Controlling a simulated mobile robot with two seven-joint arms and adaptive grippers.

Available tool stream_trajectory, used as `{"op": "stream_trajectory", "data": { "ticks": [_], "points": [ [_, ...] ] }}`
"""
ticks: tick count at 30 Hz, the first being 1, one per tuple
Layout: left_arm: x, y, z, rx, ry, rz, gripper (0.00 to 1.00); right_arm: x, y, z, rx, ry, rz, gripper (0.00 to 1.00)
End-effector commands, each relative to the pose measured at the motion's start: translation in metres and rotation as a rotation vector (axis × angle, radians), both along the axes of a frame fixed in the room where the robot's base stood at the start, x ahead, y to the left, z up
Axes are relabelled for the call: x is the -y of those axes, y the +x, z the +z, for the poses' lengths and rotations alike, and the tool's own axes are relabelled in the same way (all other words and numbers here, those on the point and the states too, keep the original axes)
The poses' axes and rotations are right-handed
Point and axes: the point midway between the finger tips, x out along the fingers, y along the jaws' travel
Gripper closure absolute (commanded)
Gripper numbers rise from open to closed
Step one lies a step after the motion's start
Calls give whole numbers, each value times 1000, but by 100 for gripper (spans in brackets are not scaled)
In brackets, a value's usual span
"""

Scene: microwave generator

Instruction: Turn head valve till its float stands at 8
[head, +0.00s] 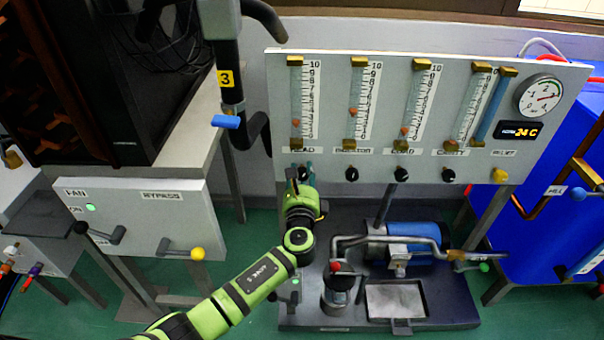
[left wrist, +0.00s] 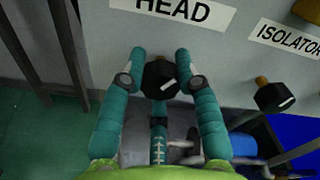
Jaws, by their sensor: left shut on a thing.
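The head valve is a black knob with a white mark, under the HEAD label (left wrist: 173,9), and in the left wrist view the knob (left wrist: 160,80) sits between the fingertips. My left gripper (left wrist: 158,72) is shut on it, one teal finger on each side. In the head view my left gripper (head: 304,176) reaches up to the panel's leftmost knob and mostly hides it. Above it, the head flow tube (head: 296,100) has a scale up to 10. Its small red float (head: 297,122) stands low, roughly near 2; the exact reading is too small to tell. My right gripper is not in view.
The isolator knob (left wrist: 275,96) is close on the right. More tubes and knobs continue along the grey panel (head: 440,165), with a round gauge (head: 539,95). A pump bench (head: 380,315) stands below. A black pipe marked 3 (head: 229,78) hangs to the left.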

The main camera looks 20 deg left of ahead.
Motion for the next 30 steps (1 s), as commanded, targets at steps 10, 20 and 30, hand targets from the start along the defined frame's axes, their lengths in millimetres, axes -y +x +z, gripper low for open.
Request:
{"op": "stream_trajectory", "data": {
  "ticks": [10,20,30],
  "points": [
    [-1,1,3,9,-12,3,100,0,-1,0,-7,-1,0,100],
    [-2,1,3,29,-75,4,100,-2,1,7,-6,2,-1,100],
    [-2,1,0,101,-322,4,100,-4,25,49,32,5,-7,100]
  ]
}}
